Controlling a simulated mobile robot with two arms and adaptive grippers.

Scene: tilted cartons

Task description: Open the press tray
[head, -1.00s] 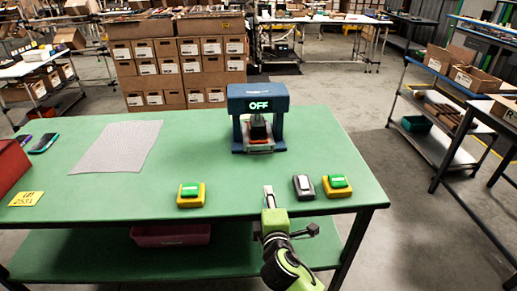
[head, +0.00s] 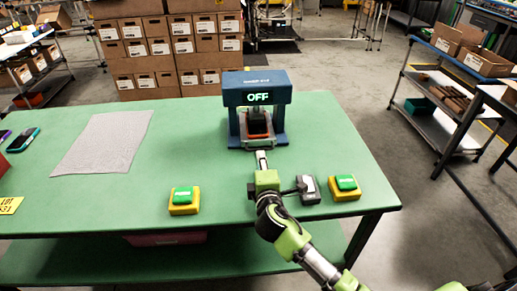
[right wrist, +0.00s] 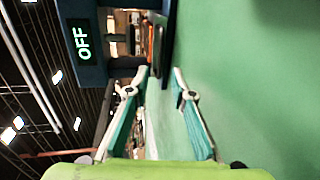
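The blue press (head: 257,90) stands on the green table, and its display reads OFF. Its tray (head: 268,146) shows at the bottom of the press opening, with a dark block above it. My right gripper (head: 262,158) is just in front of the tray, pointing at it; I cannot tell whether it touches. In the right wrist view the two fingers of my right gripper (right wrist: 161,75) are apart with nothing clearly between them. The press (right wrist: 83,42) appears sideways there, at upper left. My left gripper is not in view.
Two yellow boxes with green buttons stand on the table, one left (head: 184,201) and one right (head: 344,188). A dark switch box (head: 309,190) is beside the right one, close to my right gripper. A grey mat (head: 104,142) lies at left. The table between is clear.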

